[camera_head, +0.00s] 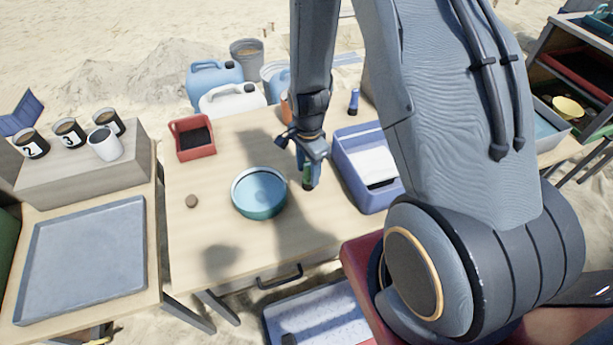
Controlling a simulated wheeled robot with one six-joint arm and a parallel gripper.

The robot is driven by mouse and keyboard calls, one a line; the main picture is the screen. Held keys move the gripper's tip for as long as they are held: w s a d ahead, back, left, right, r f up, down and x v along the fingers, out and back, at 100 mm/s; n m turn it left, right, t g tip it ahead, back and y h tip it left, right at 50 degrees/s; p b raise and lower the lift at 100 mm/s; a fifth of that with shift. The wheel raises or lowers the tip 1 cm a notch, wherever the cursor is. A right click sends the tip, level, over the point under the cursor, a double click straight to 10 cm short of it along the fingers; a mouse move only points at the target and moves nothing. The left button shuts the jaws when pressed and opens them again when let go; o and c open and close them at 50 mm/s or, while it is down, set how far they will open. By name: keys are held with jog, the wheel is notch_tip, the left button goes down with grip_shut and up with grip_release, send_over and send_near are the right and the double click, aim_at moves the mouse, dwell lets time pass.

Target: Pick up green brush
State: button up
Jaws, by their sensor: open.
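My gripper (309,168) points down over the wooden table, between the teal bowl and the blue-purple bin. Its jaws are open. A small dark green upright piece (307,178), which looks like the green brush, shows at the fingertips. The fingers hide most of it, and I cannot tell whether they touch it or whether it stands on the table.
The teal bowl (257,212) is close on the left and the blue-purple bin (350,172) close on the right. A red box (196,153), a brown stone (191,201) and a blue bottle-like item (353,102) are also on the table (225,235). The front left is clear.

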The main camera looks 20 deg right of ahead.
grip_shut()
dwell(0.3)
